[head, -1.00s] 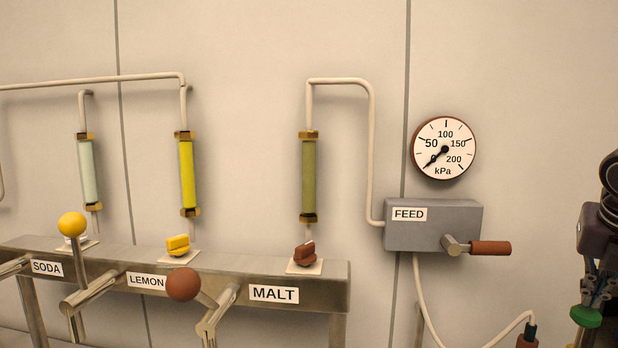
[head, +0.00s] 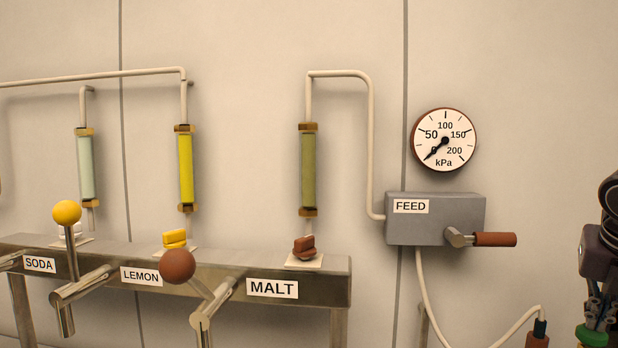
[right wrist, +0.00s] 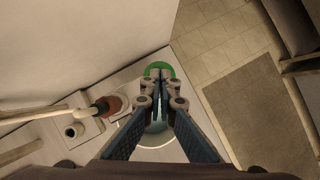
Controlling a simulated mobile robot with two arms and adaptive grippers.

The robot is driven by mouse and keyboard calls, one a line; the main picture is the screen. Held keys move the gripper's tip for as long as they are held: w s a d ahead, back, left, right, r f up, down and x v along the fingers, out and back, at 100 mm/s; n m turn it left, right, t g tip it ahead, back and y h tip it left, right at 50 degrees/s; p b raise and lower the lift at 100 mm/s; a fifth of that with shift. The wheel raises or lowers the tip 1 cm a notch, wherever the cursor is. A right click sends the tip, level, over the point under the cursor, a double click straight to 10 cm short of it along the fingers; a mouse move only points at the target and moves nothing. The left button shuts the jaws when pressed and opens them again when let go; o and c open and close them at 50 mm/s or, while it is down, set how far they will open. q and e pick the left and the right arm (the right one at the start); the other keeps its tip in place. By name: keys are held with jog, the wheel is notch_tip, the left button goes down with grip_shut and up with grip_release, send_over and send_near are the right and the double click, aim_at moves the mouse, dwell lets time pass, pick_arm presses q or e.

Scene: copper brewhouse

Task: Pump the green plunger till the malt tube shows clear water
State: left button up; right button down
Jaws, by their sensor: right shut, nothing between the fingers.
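The malt tube (head: 308,170) stands upright behind the MALT label (head: 272,288) and is filled with dull olive green, not clear. The green plunger (head: 592,336) shows at the lower right edge of the head view, cut off by the frame. My right gripper (head: 600,312) is directly above it, pointing down, fingers closed and empty. In the right wrist view the closed fingertips (right wrist: 160,80) lie over the plunger's green top (right wrist: 158,67) and seem to touch it. My left gripper is out of view.
A FEED box (head: 435,220) with a red-brown handle (head: 494,239) sticks out left of my right arm. The pressure gauge (head: 444,140) above it reads about zero. Brown (head: 178,266) and yellow (head: 67,212) ball-ended tap levers stand at the left.

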notch_tip(320, 180, up, 6)
jog(key=p, duration=0.3)
jog(key=shift+a+f+p, duration=0.1)
jog(key=shift+f+p, duration=0.05)
jog(key=shift+p, duration=0.2)
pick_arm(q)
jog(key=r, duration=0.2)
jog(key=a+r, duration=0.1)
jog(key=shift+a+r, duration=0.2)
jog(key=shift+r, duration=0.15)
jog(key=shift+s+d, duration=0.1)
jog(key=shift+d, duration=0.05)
pick_arm(e)
jog(key=shift+f, duration=0.1)
